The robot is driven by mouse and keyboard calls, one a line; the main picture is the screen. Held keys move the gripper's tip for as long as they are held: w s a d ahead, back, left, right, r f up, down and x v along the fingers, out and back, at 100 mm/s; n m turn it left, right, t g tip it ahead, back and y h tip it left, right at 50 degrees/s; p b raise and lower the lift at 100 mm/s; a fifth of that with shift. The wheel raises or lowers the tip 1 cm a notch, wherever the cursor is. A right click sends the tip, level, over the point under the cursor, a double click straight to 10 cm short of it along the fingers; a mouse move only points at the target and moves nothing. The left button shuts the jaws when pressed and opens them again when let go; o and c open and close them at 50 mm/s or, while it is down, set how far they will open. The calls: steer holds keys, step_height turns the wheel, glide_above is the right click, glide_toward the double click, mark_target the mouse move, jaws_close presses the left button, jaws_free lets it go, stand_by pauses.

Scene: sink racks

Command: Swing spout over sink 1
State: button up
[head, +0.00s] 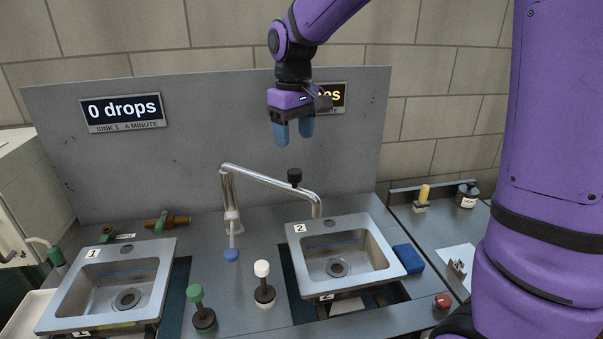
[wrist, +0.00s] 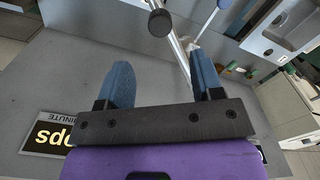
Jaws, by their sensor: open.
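The chrome spout (head: 265,180) rises from a post between the sinks and reaches right, its outlet end over sink 2 (head: 375,245). A black knob (head: 294,177) stands on the spout's arm near that end. Sink 1 (head: 163,262) is at the left, with no spout over it. My gripper (head: 294,136) is open and empty, fingers down, above the knob and apart from it. In the wrist view, the knob (wrist: 160,22) and part of the spout (wrist: 180,52) show beyond the open fingertips (wrist: 162,70).
A sign (head: 123,110) reading "0 drops" for sink 1 hangs on the grey back panel (head: 200,150); my gripper partly covers another sign (head: 332,96). A green-topped knob (head: 195,293) and a white-topped knob (head: 262,268) stand between the sinks. A blue sponge-like block (head: 408,258) lies right of sink 2.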

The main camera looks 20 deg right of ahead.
mark_target(294, 171)
step_height(294, 171, down, 11)
steer(key=shift+r, duration=0.15)
stand_by(0.4)
steer(key=shift+c, duration=0.3)
jaws_close()
